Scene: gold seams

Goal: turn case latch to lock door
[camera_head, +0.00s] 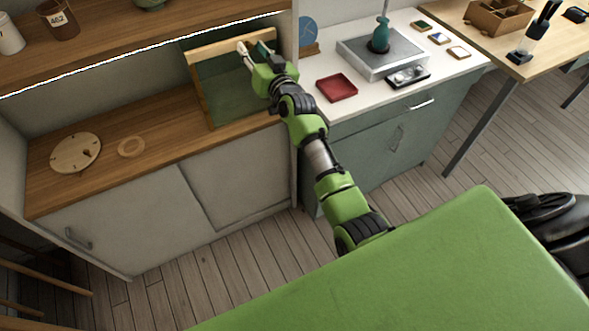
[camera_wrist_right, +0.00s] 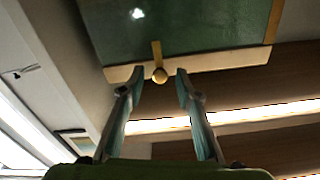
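The display case (camera_head: 203,94) has greenish glass panes and a pale wood frame. It stands on the wooden counter, and its frame edge (camera_wrist_right: 220,61) crosses the right wrist view. The latch (camera_wrist_right: 159,75) is a small brass bar with a round knob, upright across that edge. My right gripper (camera_head: 254,50) is at the case's upper right in the head view. In the wrist view, its two fingers (camera_wrist_right: 160,88) are open, one on each side of the knob with gaps. The latch is too small or hidden to make out in the head view. My left gripper is not in view.
A wooden shelf with a bright light strip (camera_head: 150,52) runs above the counter. A wooden disc (camera_head: 76,153) and a ring (camera_head: 131,147) lie left of the case. A cabinet wall stands just right of it. A red tray (camera_head: 337,88) sits on the white worktop beyond.

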